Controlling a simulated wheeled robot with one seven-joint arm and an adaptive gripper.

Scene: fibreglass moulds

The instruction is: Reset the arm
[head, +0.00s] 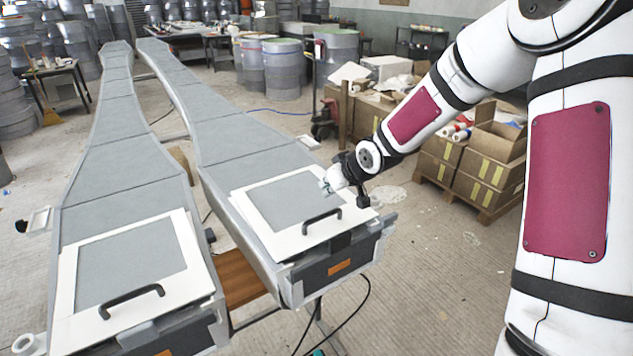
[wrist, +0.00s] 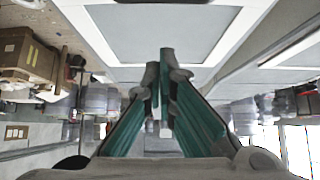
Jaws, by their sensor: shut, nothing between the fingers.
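My white arm reaches in from the right in the head view. My gripper (head: 327,186) is over the right-hand mould (head: 262,235), near the right part of its white frame (head: 343,208) and behind the black handle (head: 321,215). In the wrist view the green fingers of my gripper (wrist: 166,60) come together at their tips with nothing between them. The white frame and its grey panel (wrist: 165,28) show beyond the fingertips. I cannot tell how far the fingertips are from the frame.
A second long mould (head: 125,225) with a white frame and black handle lies on the left. Cardboard boxes (head: 490,160) on a pallet stand at the right. Grey drums (head: 283,68) stand at the back. The floor (head: 440,290) at front right is mostly clear, with a black cable nearby.

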